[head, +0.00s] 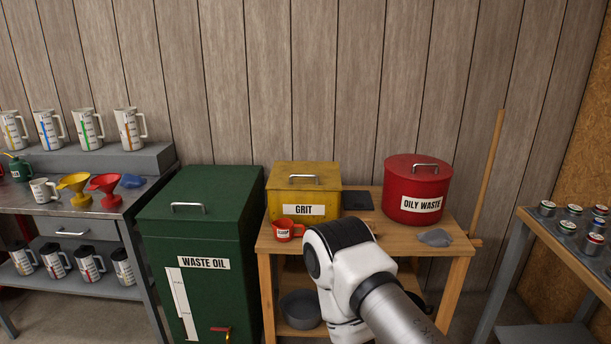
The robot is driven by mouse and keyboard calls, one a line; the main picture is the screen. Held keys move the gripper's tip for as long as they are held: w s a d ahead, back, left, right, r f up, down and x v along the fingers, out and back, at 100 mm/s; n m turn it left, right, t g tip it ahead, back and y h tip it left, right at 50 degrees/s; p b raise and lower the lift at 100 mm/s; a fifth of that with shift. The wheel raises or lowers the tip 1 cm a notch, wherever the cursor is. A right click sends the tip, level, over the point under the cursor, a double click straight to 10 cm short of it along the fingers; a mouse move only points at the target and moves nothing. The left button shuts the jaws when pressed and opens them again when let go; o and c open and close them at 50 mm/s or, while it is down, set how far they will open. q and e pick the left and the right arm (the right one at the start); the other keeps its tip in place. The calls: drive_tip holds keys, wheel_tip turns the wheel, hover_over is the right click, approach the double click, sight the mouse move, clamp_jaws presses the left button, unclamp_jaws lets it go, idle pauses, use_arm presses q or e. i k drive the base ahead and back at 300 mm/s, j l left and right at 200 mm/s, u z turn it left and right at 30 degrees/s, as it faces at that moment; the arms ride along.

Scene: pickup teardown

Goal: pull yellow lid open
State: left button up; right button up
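The yellow lid (305,172) sits closed on the yellow box labelled GRIT (277,203), with a metal handle (304,179) on its top. The box stands on a wooden bench (338,239). My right arm comes in from the bottom right, and its white joint is in front of the bench, to the right of and nearer than the box. The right gripper is hidden or out of the picture. My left arm and gripper do not show.
A red scoop (283,232) sits in front of the box. A red OILY WASTE can (414,180) and a grey rag (435,237) are to the right. A green WASTE OIL bin (202,236) stands close on the left. A dark flat pad (357,199) lies beside the box.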

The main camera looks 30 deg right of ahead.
sight(305, 169)
drive_tip(key=i+z, duration=0.15)
drive_tip(key=z, duration=0.85)
drive_tip(key=l, duration=0.05)
